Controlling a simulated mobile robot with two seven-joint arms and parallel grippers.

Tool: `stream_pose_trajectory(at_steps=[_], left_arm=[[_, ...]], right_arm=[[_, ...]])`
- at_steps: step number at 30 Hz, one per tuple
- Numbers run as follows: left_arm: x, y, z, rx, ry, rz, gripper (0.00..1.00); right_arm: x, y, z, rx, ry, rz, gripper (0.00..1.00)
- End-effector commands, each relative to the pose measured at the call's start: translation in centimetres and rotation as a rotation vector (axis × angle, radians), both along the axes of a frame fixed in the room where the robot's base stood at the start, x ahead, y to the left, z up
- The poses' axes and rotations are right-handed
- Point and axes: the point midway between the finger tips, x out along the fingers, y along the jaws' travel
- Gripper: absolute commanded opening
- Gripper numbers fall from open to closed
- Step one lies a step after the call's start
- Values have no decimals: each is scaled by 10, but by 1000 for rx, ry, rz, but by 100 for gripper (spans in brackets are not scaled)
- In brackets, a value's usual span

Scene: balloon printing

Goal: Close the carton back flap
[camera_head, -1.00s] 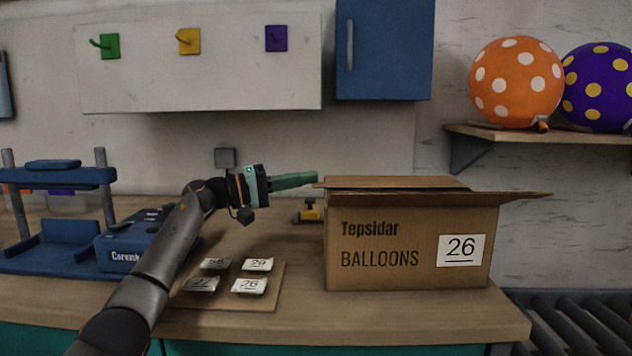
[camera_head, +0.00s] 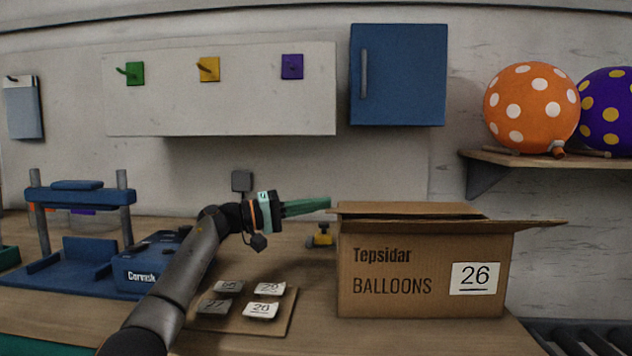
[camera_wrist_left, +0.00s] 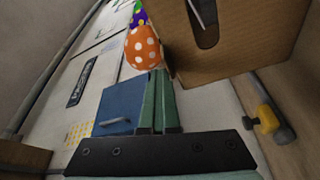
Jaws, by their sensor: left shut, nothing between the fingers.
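The brown cardboard carton (camera_head: 400,285), printed "Tepsidar BALLOONS" with a 26 label (camera_head: 475,278), stands upright on the bench in the head view. Its right flap (camera_head: 535,223) sticks outward. A brown panel (camera_head: 410,209), apparently the back flap, shows along the top with a dark gap in front of it; its exact angle is hard to tell. My left gripper (camera_head: 329,202) has green fingers, shut and empty, pointing right at the carton's upper left corner. In the left wrist view the fingers (camera_wrist_left: 158,74) are beside the carton wall (camera_wrist_left: 240,40); contact is unclear. My right gripper is out of view.
A small yellow-and-dark object (camera_head: 321,236) stands left of the carton. Several numbered plates (camera_head: 262,310) lie on a board in front. A blue press (camera_head: 75,262) stands left. A blue cabinet (camera_head: 400,75) and a balloon shelf (camera_head: 510,160) are above.

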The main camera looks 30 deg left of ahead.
Motion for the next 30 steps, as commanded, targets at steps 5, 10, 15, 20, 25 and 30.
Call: stream_pose_trajectory(at_steps=[5,10,15,20,25,30], left_arm=[[-1,-1,35,1,-6,1,0],[-17,-8,49,3,-8,2,0],[-36,-19,78,4,-12,2,0],[-56,-29,93,2,-9,3,0],[-78,-41,105,1,-11,4,0],[-100,-53,117,-1,-11,4,0]], right_arm=[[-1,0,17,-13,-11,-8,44],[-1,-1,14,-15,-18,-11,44],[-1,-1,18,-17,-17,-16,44],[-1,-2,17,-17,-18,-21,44],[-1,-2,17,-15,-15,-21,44],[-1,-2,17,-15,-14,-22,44]])
